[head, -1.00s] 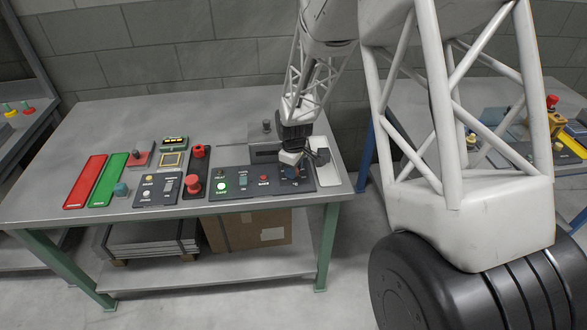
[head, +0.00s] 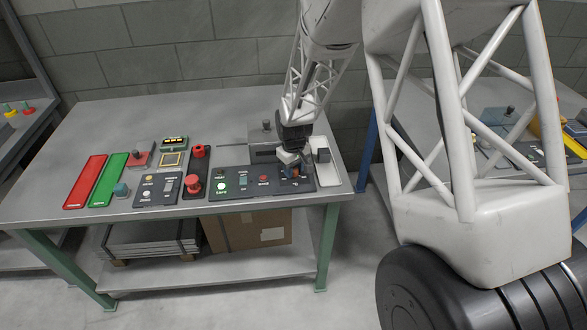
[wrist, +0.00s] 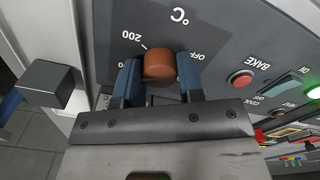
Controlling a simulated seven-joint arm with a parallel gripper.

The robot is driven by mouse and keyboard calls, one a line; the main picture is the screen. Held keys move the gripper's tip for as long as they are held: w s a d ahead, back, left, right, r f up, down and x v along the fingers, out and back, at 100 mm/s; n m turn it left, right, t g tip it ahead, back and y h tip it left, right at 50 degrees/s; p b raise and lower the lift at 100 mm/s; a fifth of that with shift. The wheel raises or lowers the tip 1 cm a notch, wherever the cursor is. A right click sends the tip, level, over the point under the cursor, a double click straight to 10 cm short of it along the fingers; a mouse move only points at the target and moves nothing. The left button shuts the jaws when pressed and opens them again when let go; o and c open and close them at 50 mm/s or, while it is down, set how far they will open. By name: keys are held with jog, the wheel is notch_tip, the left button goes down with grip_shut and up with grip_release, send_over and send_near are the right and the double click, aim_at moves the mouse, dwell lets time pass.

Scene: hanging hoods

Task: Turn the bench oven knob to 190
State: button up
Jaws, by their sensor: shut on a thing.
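The oven knob is a round orange-brown knob (wrist: 160,66) on a dark control panel (wrist: 215,35) in the wrist view. The panel carries "°C", "200" and "OFF" around the knob; a tick by "200" is at the knob's upper left. My gripper (wrist: 160,80) has its two blue fingers on either side of the knob, shut on it. The knob's pointer and the lower dial numbers are hidden or unclear. In the head view my gripper (head: 294,170) is down at the panel's right end, largely hiding the knob.
Right of the knob in the wrist view are a red BAKE button (wrist: 241,80), a switch (wrist: 286,85) and a green button (wrist: 313,90). A dark block (wrist: 60,82) stands on a pale plate close left of my gripper. Other panels fill the bench's left side.

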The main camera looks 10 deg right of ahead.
aim_at(294, 169)
jog(key=o, duration=0.9)
jog(key=shift+r, duration=0.1)
jog(key=shift+r, duration=3.8)
jog(key=shift+r, duration=0.1)
